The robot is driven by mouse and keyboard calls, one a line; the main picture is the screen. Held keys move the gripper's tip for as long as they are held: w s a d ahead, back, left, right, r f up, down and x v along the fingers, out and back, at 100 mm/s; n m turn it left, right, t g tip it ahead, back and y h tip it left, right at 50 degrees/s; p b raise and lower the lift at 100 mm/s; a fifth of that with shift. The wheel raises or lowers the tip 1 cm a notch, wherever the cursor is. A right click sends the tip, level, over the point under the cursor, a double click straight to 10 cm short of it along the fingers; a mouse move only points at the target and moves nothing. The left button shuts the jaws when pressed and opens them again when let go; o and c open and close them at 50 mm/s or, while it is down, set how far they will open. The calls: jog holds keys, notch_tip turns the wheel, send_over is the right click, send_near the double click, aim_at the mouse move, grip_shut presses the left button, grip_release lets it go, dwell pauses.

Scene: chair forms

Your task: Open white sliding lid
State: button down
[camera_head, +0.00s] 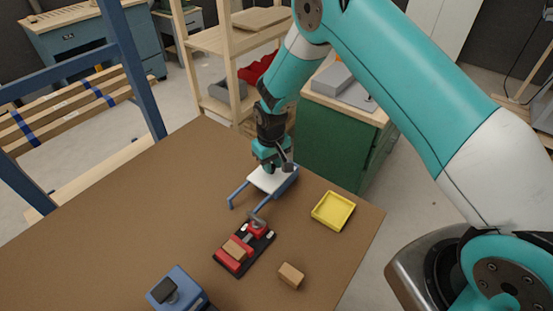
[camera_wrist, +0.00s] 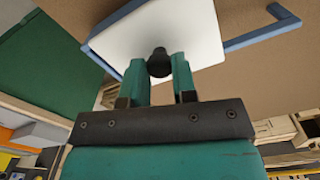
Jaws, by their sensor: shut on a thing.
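The white sliding lid (camera_head: 266,179) lies at the blue frame (camera_head: 236,193) on the brown table, near its far edge. Two blue rails reach out from the lid toward the lower left. In the wrist view the white lid (camera_wrist: 170,30) fills the top middle, with the blue frame (camera_wrist: 272,32) beside it. My gripper (camera_head: 272,160) is at the far end of the lid. In the wrist view its teal fingers (camera_wrist: 159,75) are shut on a dark round knob (camera_wrist: 159,60) on the lid.
A yellow tray (camera_head: 333,211) lies to the right. A red and black vise-like fixture (camera_head: 244,248) holding a wooden block stands in front. A loose wooden block (camera_head: 291,275) and a blue device (camera_head: 178,290) are nearer. A green cabinet (camera_head: 340,140) stands behind the table. The left table area is clear.

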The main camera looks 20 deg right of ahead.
jog(key=s+a, duration=0.1)
jog(key=a, duration=0.1)
jog(key=s+a, duration=0.2)
jog(key=s+a+b, duration=0.1)
jog(key=a, duration=0.1)
jog(key=shift+s+a, duration=0.2)
jog(key=shift+a, duration=0.1)
jog(key=c, duration=0.9)
grip_release()
notch_tip(320, 180, up, 18)
jog(key=b, duration=0.3)
jog(key=shift+f, duration=0.25)
